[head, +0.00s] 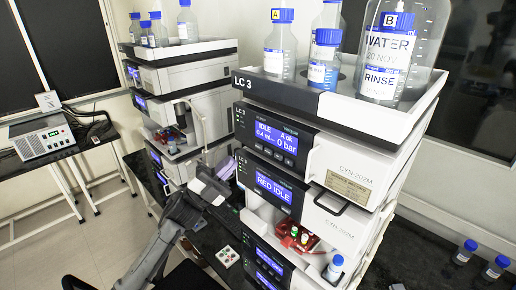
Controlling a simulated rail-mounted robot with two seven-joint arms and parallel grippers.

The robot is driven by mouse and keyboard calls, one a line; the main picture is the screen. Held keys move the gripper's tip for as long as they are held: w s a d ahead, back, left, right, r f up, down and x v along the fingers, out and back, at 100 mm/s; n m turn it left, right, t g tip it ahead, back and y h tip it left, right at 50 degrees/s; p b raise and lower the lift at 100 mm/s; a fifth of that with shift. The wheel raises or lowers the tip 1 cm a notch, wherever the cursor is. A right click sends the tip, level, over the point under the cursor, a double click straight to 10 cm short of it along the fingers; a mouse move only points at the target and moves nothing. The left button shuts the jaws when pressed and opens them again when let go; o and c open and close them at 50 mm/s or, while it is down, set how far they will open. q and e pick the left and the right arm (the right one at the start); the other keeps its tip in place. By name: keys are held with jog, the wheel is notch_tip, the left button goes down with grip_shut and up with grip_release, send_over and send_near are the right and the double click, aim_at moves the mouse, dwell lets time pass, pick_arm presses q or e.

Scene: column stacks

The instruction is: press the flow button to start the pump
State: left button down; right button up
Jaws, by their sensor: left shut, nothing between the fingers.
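The LC 3 stack stands right of centre. Its upper module, the pump (333,160), has a blue screen (276,138) reading IDLE and 0 bar. A row of small dark buttons (271,152) sits just under that screen; their labels are too small to read, so I cannot tell which is flow. My left gripper (229,166) is shut and empty, left of the LC 3 stack's front, slightly below the button row in the picture. I cannot tell its exact distance from the panel. My right gripper is not in view.
Bottles, among them WATER bottle B (388,55), stand in the LC 3 top tray (300,95). A lower module reads RED IDLE (273,188), with a red vial tray (296,236) below it. Another stack (185,78) stands behind left. Capped bottles (465,252) stand at the lower right.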

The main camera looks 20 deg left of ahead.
pick_arm(q)
jog(key=b, duration=0.2)
send_near(266, 138)
notch_tip(266, 138, up, 3)
jog(key=d, duration=0.1)
jog(key=shift+w+d+f, duration=0.1)
jog(key=shift+w+d, duration=0.4)
jog(key=shift+w, duration=0.1)
dwell(0.7)
dwell(0.7)
jog(key=shift+w+d, duration=0.1)
jog(key=shift+w+d+b, duration=0.1)
jog(key=shift+w+b, duration=0.15)
jog(key=shift+b, duration=0.2)
